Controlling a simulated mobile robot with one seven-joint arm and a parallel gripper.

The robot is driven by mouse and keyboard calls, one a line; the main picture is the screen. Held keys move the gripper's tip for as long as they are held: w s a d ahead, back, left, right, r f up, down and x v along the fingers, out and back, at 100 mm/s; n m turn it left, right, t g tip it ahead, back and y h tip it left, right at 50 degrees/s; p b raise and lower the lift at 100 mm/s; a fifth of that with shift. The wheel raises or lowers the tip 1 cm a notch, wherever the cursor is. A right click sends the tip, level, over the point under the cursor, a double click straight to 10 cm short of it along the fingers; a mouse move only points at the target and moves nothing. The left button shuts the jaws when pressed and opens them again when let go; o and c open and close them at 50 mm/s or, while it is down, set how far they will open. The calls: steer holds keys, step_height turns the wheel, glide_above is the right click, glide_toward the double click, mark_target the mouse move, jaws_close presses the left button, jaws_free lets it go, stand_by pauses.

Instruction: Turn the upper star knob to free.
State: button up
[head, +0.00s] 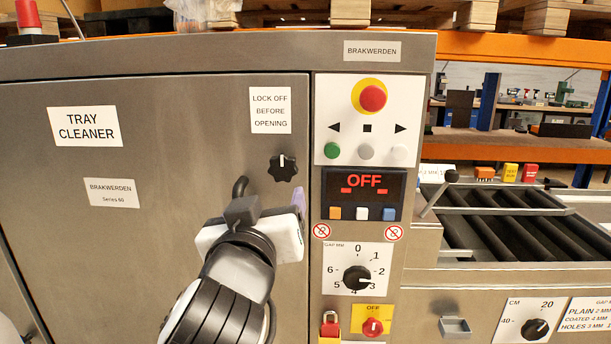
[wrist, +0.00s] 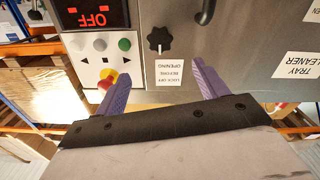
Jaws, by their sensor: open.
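The upper star knob (head: 284,167) is black with several lobes and sits on the steel door, below the "LOCK OFF BEFORE OPENING" label (head: 270,110). Its white mark points up in the head view. The knob also shows in the upside-down wrist view (wrist: 158,39), mark toward the label. My gripper (head: 298,203) is in front of the door, below the knob in the head view. In the wrist view, its two purple fingers (wrist: 160,70) are spread wide with nothing between them. The knob lies beyond the fingertips, roughly between their lines, and is not touched. No second star knob shows on the door.
A black door handle (head: 240,187) is partly hidden behind my gripper. Right of the knob are the button panel (head: 366,120), the "OFF" display (head: 362,193), a gap dial (head: 357,278) and a red switch (head: 373,327). A roller conveyor (head: 500,235) extends right.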

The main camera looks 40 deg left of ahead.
mark_target(282, 170)
steer(key=p+x, duration=1)
steer(key=x, duration=0.3)
steer(key=shift+w+a+p, duration=0.25)
steer(key=shift+w+p, duration=0.05)
steer(key=shift+p, duration=0.05)
steer(key=c, duration=1)
